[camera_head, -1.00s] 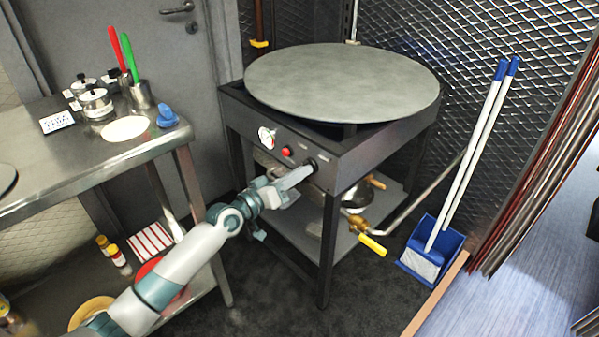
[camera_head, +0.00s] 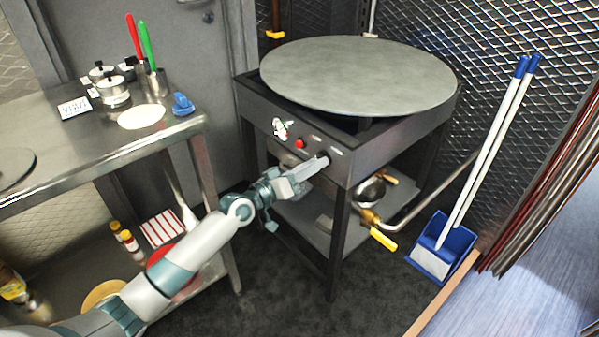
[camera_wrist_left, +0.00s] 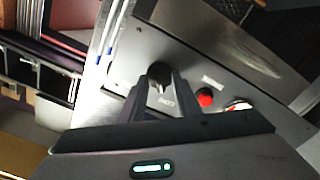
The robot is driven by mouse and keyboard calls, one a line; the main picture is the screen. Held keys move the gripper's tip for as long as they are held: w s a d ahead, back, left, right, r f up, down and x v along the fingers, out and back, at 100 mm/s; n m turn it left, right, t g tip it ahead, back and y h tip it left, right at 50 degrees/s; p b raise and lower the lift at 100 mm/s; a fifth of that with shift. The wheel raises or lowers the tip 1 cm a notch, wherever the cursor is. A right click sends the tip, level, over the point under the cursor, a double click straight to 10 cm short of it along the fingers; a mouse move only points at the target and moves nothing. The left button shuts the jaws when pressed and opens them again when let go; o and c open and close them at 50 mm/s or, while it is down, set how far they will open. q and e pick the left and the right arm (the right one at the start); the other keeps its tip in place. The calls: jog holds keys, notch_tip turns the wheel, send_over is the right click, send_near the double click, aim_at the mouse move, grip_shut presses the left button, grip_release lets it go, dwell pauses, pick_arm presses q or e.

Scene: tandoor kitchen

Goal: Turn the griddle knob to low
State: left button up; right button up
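The griddle is a large round grey plate (camera_head: 360,75) on a dark metal stand. Its black knob (camera_head: 323,157) is at the right of the front panel (camera_head: 262,125), past a red button (camera_head: 300,143) and a round gauge (camera_head: 280,128). My left gripper (camera_head: 318,166) reaches in from the left, its tips at the knob. In the left wrist view the dark fingers (camera_wrist_left: 160,85) lie around or just before the black knob (camera_wrist_left: 157,70) and partly hide it. Whether they press on it is not clear. The knob's setting cannot be read. My right gripper is out of view.
A steel table (camera_head: 95,150) with pots, a utensil holder and a blue item stands left. Below the griddle is a pipe with a yellow-handled valve (camera_head: 383,239). A blue dustpan (camera_head: 445,245) with two long handles stands right. Dark floor lies in front.

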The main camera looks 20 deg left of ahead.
pick_arm(q)
jog(key=v, duration=1.7)
jog(key=shift+s+b, duration=0.2)
jog(key=shift+b, duration=0.15)
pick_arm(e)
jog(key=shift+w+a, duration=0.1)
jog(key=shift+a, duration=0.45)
pick_arm(q)
jog(key=shift+a, duration=0.1)
